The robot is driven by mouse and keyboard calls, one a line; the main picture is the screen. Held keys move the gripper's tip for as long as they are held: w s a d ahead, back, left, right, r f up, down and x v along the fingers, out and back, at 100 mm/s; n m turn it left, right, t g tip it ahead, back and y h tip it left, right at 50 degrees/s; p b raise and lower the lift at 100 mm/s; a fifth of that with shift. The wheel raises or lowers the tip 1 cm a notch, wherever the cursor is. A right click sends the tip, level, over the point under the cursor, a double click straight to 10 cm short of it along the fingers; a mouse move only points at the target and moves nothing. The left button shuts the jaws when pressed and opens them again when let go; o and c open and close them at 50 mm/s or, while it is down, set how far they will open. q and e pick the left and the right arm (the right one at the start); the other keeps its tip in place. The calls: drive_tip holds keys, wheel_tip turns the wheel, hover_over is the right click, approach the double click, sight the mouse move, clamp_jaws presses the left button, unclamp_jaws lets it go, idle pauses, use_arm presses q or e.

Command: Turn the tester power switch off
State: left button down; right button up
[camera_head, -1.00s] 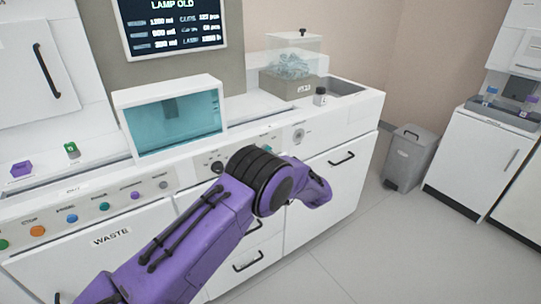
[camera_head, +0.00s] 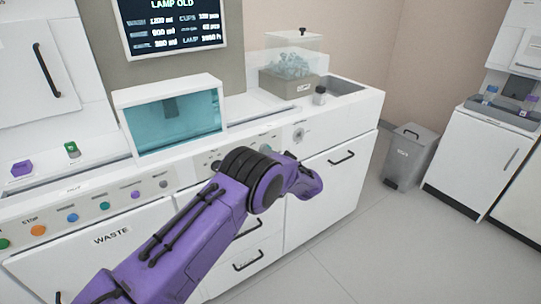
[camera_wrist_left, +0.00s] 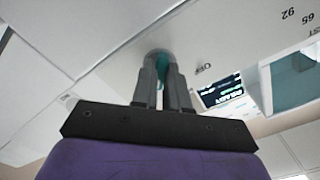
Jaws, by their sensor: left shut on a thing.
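In the left wrist view, my left gripper (camera_wrist_left: 163,82) is shut on a teal knob (camera_wrist_left: 161,56) on the white panel. Its two grey fingers lie on either side of the knob, and teal shows between them. A small dark label (camera_wrist_left: 203,68) that seems to read OFF is on the panel just right of the fingers. In the head view my purple left arm reaches across the counter's front panel, and its fingers are hidden. I cannot tell the switch's setting. My right gripper is not in view.
A row of coloured buttons (camera_head: 71,217) runs along the panel at left. A teal-windowed box (camera_head: 176,122), a lamp screen (camera_head: 170,22) and a clear-lidded container (camera_head: 291,75) stand above the counter. A grey bin (camera_head: 408,155) stands on the open floor at right.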

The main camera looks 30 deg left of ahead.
use_arm(q)
drive_tip(key=shift+f+n+b, duration=0.15)
drive_tip(key=shift+n+b, duration=3.1)
drive_tip(key=shift+n, duration=5.55)
drive_tip(key=c, duration=1.1)
unclamp_jaws()
drive_tip(key=shift+c, duration=0.2)
drive_tip(key=v, duration=1)
drive_tip(key=shift+s+d, duration=0.15)
drive_tip(key=shift+d, duration=0.15)
